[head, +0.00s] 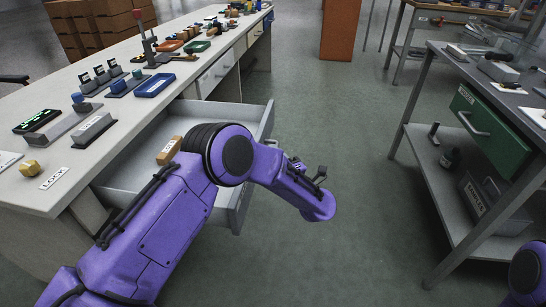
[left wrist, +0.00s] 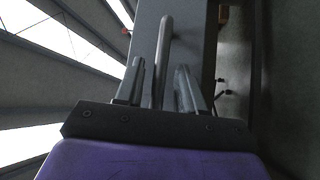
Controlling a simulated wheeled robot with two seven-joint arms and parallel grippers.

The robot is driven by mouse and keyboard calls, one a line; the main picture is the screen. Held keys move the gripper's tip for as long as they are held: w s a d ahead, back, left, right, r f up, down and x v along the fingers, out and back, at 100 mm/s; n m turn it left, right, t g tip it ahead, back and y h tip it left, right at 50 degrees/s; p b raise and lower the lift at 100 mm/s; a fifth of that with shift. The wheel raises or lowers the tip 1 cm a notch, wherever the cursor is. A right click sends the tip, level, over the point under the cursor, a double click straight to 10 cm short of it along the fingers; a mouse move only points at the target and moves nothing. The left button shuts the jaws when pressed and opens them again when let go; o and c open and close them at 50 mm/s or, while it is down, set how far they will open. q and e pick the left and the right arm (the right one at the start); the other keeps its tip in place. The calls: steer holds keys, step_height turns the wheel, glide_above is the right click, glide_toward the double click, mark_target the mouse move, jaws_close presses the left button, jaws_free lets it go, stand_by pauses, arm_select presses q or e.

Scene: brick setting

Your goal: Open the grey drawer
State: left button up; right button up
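The grey drawer (head: 250,112) stands pulled out from the white bench on the left, with a small tan block (head: 169,151) inside. My purple left arm crosses over it in the head view and hides part of it. In the left wrist view, the drawer's bar handle (left wrist: 165,35) runs between the two fingers of my left gripper (left wrist: 160,66), against the grey front panel (left wrist: 197,45). The fingers are apart, with a visible gap beside the bar. My left gripper is hidden in the head view. My right gripper is out of view; only a piece of purple arm shows at the lower right.
The white bench top (head: 130,125) carries trays, blocks and small devices. A metal workbench (head: 425,125) on the right has a closed green drawer (head: 490,130) and a lower shelf with a grey bin. The green floor (head: 340,125) between them is clear.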

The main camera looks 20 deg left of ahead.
arm_select(q)
steer(key=v, duration=1)
steer(key=shift+p, duration=0.3)
